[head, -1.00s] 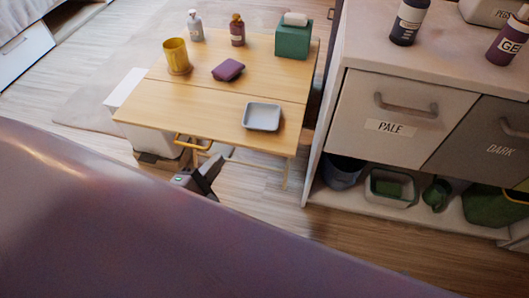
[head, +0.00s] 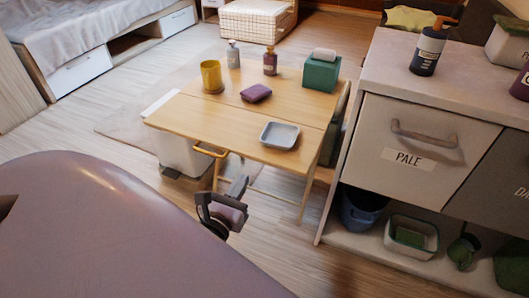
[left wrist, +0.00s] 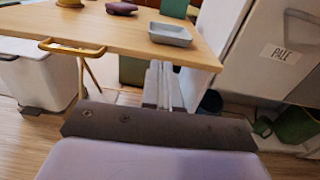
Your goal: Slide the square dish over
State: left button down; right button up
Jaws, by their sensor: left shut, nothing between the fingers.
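The square dish (head: 280,135) is pale grey and shallow. It sits flat near the front right edge of the light wooden table (head: 205,118), and it also shows in the left wrist view (left wrist: 170,35). My left gripper (head: 238,185) is below and in front of the table's front edge, apart from the dish. In the left wrist view its fingers (left wrist: 161,85) are together and empty, below the table edge. My right gripper is in neither view.
A yellow cup (head: 211,77), purple sponge (head: 256,92), two bottles and a green tissue box (head: 321,72) stand behind the dish. A yellow handle (head: 210,151) juts from the table front. The cabinet (head: 410,150) stands to the right.

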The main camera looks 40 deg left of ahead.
aim_at(266, 142)
pick_arm(q)
jog(key=x, duration=1.3)
jog(key=shift+p, duration=0.4)
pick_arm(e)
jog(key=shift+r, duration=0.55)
pick_arm(q)
jog(key=shift+w, duration=0.15)
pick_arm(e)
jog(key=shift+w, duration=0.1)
